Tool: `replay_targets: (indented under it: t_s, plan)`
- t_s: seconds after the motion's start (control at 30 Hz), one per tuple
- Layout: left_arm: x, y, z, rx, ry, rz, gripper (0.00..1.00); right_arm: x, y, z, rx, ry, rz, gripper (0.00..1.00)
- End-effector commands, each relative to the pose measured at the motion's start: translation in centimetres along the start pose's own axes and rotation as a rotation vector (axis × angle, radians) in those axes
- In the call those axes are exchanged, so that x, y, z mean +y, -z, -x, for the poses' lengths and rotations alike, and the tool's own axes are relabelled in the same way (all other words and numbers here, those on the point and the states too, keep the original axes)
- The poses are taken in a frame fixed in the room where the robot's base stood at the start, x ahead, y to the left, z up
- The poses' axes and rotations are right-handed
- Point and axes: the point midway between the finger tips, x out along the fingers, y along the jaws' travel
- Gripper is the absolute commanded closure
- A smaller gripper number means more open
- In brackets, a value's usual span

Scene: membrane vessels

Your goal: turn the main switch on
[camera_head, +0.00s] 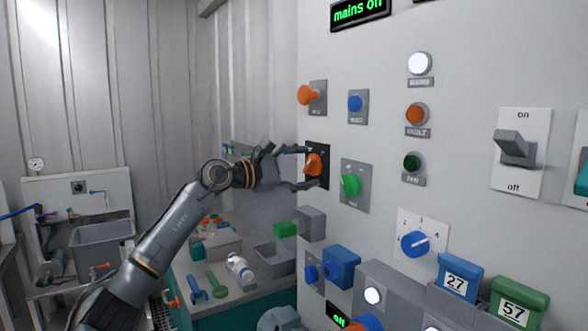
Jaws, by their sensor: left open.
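An orange rotary knob (313,164) sits on a black plate on the white panel; it appears to be the main switch. My left gripper (303,168) is open at this knob, one finger above it and one below. Whether the fingers touch the knob cannot be told. A separate grey lever switch (515,147) marked on and off is at the right of the panel. My right gripper is not in view.
Close to the knob are an orange button (307,95), a blue button (355,103), a green knob (351,185) and a grey block with a green end (286,229). A blue dial (414,243) is lower right. A bench with tools and a grey bin (102,246) stand left.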

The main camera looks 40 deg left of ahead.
Motion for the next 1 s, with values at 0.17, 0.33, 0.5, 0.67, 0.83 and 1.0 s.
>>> replay_targets:
  t_s: [0.17,0.33,0.5,0.67,0.83,1.0]
  plan:
    - [0.0,0.2,2.4,0.006,0.001,-0.002,0.28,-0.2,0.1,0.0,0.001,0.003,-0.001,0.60]
    - [-0.1,0.2,6.3,0.008,0.003,-0.005,0.28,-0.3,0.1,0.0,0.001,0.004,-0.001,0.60]
    - [-0.1,0.1,9.1,0.007,0.005,-0.004,0.28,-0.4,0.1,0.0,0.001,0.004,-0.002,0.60]
    - [-0.2,0.5,10.5,0.007,0.001,0.001,0.28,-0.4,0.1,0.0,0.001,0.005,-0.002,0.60]
    - [-0.1,0.2,11.4,0.004,0.001,-0.001,0.28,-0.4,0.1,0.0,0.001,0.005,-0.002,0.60]
    - [-0.1,0.1,11.7,0.002,0.001,-0.001,0.28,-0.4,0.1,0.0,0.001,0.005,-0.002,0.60]
